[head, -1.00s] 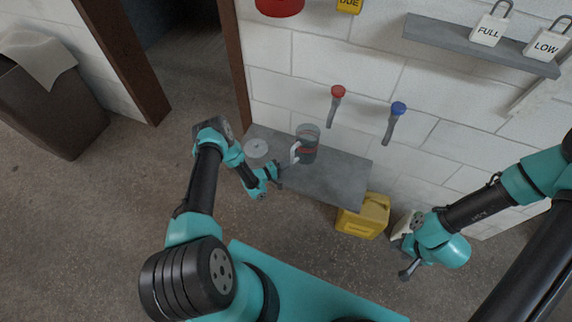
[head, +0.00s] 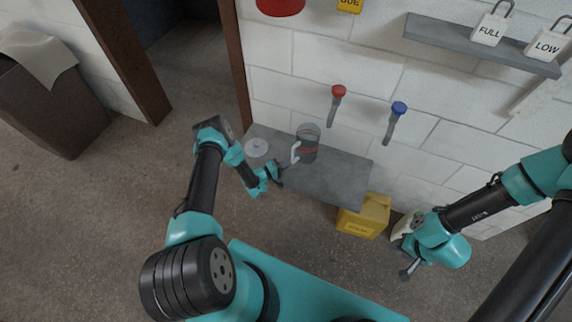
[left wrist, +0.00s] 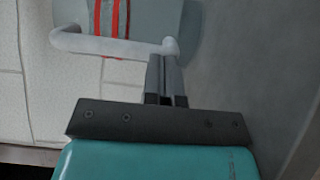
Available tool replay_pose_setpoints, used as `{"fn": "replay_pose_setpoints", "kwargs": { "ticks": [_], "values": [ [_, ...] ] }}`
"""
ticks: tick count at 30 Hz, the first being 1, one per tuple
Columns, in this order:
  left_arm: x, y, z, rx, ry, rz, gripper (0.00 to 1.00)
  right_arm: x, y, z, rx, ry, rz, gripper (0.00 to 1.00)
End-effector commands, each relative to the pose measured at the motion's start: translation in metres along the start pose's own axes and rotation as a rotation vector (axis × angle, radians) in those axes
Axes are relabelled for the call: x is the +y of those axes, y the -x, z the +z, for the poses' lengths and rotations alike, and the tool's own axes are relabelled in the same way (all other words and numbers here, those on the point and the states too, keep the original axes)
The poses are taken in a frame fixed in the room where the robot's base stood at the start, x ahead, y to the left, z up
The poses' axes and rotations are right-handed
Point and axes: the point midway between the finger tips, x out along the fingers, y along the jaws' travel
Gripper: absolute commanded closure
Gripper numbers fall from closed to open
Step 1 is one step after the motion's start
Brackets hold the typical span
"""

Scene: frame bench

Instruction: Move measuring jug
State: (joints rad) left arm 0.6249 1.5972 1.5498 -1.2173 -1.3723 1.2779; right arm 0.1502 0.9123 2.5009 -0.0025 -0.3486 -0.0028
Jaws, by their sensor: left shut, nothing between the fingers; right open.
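The measuring jug (head: 310,143) is clear with red markings and a pale handle. It stands upright on the grey shelf (head: 340,180) by the wall. In the left wrist view the jug (left wrist: 150,18) is at the top, with its handle (left wrist: 105,46) running across. My left gripper (head: 281,167) is just in front of the jug, on its handle side. In the left wrist view its fingers (left wrist: 166,68) are shut and empty by the right end of the handle; I cannot tell whether they touch it. My right gripper (head: 406,272) is open and empty, low on the right.
A red-topped tap (head: 337,98) and a blue-topped tap (head: 394,117) are on the wall above. A yellow container (head: 366,217) is below the shelf's right end. The shelf's right part is clear.

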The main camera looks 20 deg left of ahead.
Motion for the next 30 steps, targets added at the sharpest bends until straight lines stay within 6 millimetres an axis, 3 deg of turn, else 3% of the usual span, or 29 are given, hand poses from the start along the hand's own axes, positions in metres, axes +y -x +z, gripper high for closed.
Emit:
{"fn": "replay_pose_setpoints", "kwargs": {
  "ticks": [11,24,30],
  "values": [
    [0.000,0.022,-0.024,-0.002,-0.002,0.000,1.00,0.000,0.000,0.000,0.000,0.000,0.000,0.57],
    [0.000,0.101,-0.027,-0.004,0.001,-0.001,1.00,0.000,0.000,0.000,0.000,0.000,0.000,0.57],
    [0.000,0.121,-0.027,-0.005,0.001,-0.001,1.00,0.000,0.000,0.000,0.000,0.000,0.000,0.57]
  ]
}}
